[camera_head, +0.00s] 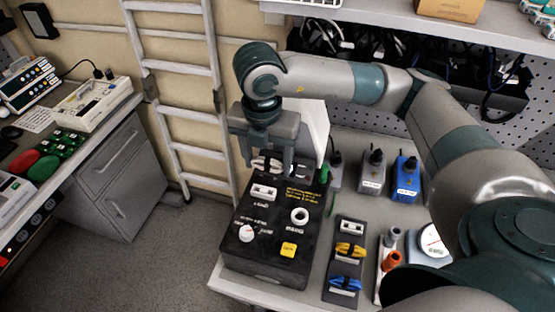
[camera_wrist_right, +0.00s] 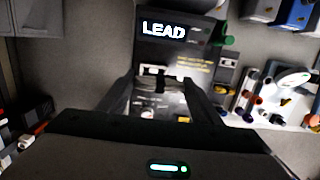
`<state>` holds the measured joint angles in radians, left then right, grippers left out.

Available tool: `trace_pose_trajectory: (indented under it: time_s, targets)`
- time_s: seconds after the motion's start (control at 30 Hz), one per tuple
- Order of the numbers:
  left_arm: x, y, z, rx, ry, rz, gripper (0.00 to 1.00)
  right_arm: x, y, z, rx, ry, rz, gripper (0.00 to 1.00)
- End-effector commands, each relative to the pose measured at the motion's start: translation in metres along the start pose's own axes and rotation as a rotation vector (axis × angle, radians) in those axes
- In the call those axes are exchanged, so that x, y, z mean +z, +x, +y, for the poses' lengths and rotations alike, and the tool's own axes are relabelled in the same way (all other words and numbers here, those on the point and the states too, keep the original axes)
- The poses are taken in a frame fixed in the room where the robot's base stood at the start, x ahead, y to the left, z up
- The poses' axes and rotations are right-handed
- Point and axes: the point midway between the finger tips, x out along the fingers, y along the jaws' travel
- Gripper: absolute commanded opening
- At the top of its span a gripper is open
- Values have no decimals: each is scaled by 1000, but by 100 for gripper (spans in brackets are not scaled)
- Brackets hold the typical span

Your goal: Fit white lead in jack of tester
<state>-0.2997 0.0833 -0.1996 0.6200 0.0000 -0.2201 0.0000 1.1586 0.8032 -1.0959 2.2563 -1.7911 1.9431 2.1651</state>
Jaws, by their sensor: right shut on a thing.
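The tester is a black box (camera_head: 262,265) with knobs, white markings and a yellow button (camera_head: 289,249), standing on the grey bench. A white jack plate (camera_head: 263,192) is on its top, near the back left. My right gripper (camera_head: 266,165) points down just above and behind this plate. It is shut on the white lead (camera_head: 259,164), whose pale end shows between the fingers. In the right wrist view the lead (camera_wrist_right: 152,84) shows between both fingers, over the tester's face (camera_wrist_right: 160,107). The picture does not show whether the lead touches the jack. My left gripper is out of view.
A lit screen (camera_wrist_right: 163,30) reading LEAD stands behind the tester's panel. Right of the tester, a dark rack (camera_head: 347,268) holds a yellow lead (camera_head: 349,250) and a blue lead (camera_head: 345,283). Grey and blue boxes (camera_head: 405,185) and a round dial (camera_head: 431,241) stand farther right.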

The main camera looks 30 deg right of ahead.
Motion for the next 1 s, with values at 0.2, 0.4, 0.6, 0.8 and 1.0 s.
trace_pose_trajectory:
  time_s: [0.2, 0.4, 0.6, 0.8, 1.0]
  targets:
    - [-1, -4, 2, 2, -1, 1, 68, 0, -5, 5, -3, 10, -5, 36]
    - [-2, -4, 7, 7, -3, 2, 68, 0, -5, 5, -3, 10, -5, 36]
    - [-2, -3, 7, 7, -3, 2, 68, 0, -4, 5, -3, 10, -5, 36]
    - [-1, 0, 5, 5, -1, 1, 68, -1, 4, 4, -4, 10, -5, 36]
    - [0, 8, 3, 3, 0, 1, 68, -3, 22, 5, -3, 11, -5, 36]
